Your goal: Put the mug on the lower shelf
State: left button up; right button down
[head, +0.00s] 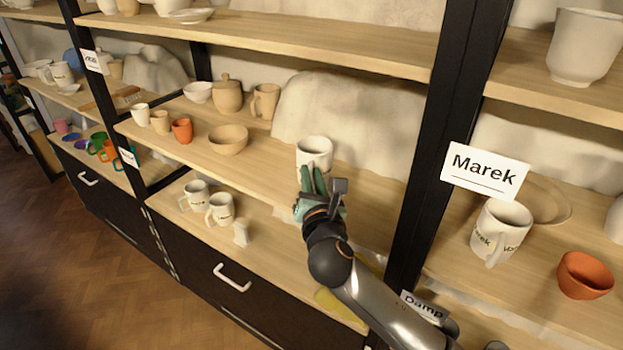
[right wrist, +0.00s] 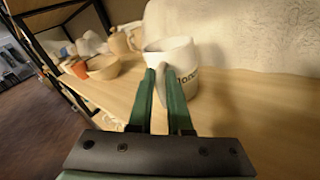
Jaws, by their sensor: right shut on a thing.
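A white mug (head: 314,150) with dark lettering is at the middle shelf (head: 262,175), in front of a pale draped cloth. The mug also shows in the right wrist view (right wrist: 182,58), upright, with its handle toward me. My right gripper (head: 313,181) has its green fingers closed on the handle, one on each side; the fingers also show in the right wrist view (right wrist: 163,82). I cannot tell whether the mug's base touches the board. The lower shelf (head: 278,258) is below, partly hidden by my right arm. My left gripper is not in view.
Two lettered white mugs (head: 220,208) and a small white object (head: 241,232) stand on the lower shelf's left part. A terracotta cup (head: 182,130) and bowl (head: 228,139) stand left on the middle shelf. A black post (head: 437,150) rises right of my arm.

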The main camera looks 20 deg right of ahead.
jog(key=c, duration=0.8)
grip_release()
jog(key=shift+c, duration=0.2)
jog(key=shift+r, duration=0.1)
